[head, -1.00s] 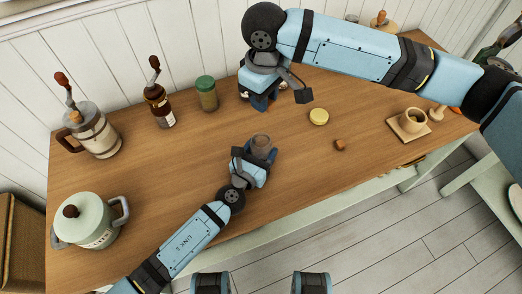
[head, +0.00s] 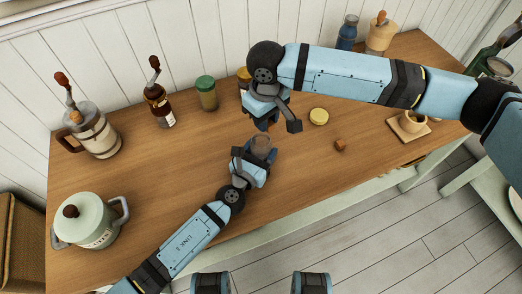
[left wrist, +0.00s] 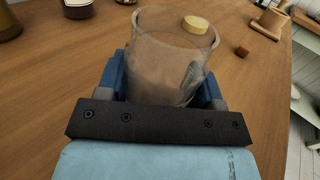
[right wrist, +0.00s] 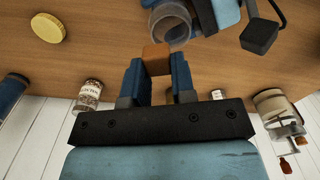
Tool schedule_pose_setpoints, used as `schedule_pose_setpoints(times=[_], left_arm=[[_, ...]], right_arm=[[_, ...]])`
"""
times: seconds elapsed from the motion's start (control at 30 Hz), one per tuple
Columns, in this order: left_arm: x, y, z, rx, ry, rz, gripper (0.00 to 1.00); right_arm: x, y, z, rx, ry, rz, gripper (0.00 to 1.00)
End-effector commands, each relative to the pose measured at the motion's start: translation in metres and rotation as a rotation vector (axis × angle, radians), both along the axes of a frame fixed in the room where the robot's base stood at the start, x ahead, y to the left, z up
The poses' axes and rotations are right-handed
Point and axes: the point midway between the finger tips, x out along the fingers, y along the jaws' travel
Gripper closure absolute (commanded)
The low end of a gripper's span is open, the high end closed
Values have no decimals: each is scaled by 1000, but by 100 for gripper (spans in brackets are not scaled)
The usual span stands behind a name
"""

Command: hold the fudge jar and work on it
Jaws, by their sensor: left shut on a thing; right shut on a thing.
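The fudge jar (head: 262,143) is a clear, open glass jar, upright on the table. My left gripper (head: 256,158) is shut around it; the left wrist view shows the glass (left wrist: 165,60) between both fingers. I cannot tell whether anything lies inside. A yellow round lid (head: 318,117) lies flat on the table to the right. A second brown cube (head: 340,145) lies nearer the front edge.
A green-lidded jar (head: 206,93), a brown grinder (head: 159,103) and a larger mill (head: 92,135) stand along the back left. A pale green pot (head: 88,222) stands at the front left. The table between is clear.

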Motion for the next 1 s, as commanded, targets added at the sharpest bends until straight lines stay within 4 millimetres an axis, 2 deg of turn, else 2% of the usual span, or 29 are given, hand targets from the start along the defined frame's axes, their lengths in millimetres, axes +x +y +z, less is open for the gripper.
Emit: schedule_pose_setpoints(times=[0.1, 0.13, 0.23, 0.27, 0.53, 0.67, 1.0], left_arm=[[0, 0, 0, 0, 0, 0, 70], [0, 0, 0, 0, 0, 0, 70], [0, 0, 0, 0, 0, 0, 70], [0, 0, 0, 0, 0, 0, 70], [0, 0, 0, 0, 0, 0, 70], [0, 0, 0, 0, 0, 0, 70], [0, 0, 0, 0, 0, 0, 70]], right_arm=[[0, 0, 0, 0, 0, 0, 98], [0, 0, 0, 0, 0, 0, 74], [0, 0, 0, 0, 0, 0, 51], [0, 0, 0, 0, 0, 0, 46], [0, 0, 1, 0, 0, 1, 46], [0, 0, 11, 1, -1, 0, 46], [0, 0, 80, 2, -2, 1, 46]])
